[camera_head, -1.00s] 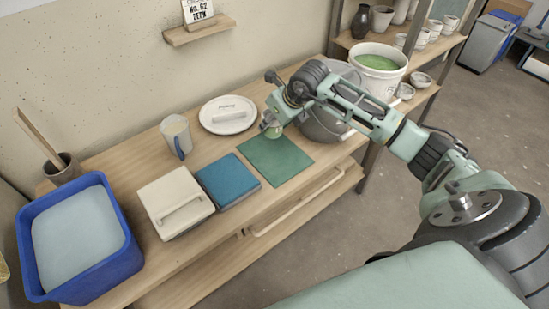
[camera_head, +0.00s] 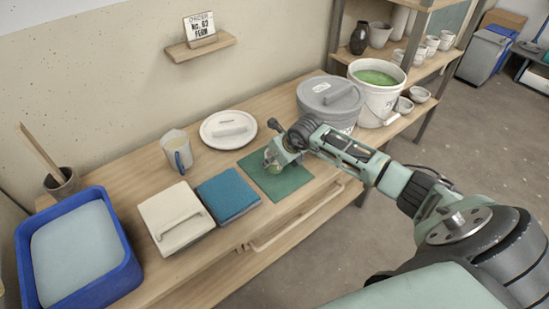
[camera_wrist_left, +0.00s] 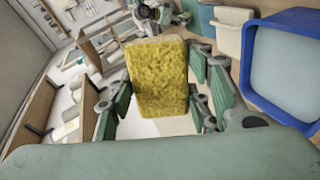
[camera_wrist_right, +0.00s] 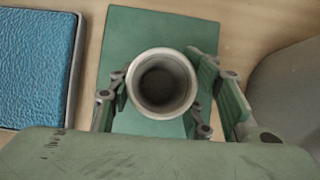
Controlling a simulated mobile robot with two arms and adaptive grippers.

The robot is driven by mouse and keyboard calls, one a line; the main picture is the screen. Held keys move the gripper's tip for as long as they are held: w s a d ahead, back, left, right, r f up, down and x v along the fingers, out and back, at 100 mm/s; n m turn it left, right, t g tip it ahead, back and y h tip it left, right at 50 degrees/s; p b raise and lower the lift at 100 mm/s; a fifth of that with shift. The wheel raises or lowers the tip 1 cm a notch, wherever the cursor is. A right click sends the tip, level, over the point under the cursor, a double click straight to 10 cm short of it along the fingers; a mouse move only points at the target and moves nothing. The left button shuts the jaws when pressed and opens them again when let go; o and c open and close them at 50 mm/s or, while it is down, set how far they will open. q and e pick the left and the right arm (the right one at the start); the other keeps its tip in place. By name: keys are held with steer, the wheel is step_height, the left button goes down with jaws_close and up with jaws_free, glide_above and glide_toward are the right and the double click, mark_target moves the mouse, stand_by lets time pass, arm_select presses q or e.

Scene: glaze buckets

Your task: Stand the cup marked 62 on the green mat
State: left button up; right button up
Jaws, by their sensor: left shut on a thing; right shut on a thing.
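My right gripper (camera_head: 273,162) is over the green mat (camera_head: 290,186), shut on a small pale cup. In the right wrist view the cup (camera_wrist_right: 162,108) is upright between the fingers (camera_wrist_right: 163,100), its open mouth facing the camera, with the mat (camera_wrist_right: 150,28) beneath. No number on the cup can be read, and I cannot tell whether its base touches the mat. My left gripper (camera_wrist_left: 158,105) is outside the head view; in the left wrist view it is shut on a yellow sponge (camera_wrist_left: 158,78).
A blue pad (camera_head: 226,195) and a white lidded box (camera_head: 174,215) lie left of the mat. A lidded grey bucket (camera_head: 330,98) and a green-glaze bucket (camera_head: 377,95) stand back right. A blue-handled jug (camera_head: 177,150) stands left.

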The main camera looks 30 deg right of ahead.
steer(key=o, duration=1.3)
steer(key=v, duration=1.2)
steer(key=shift+b, duration=0.35)
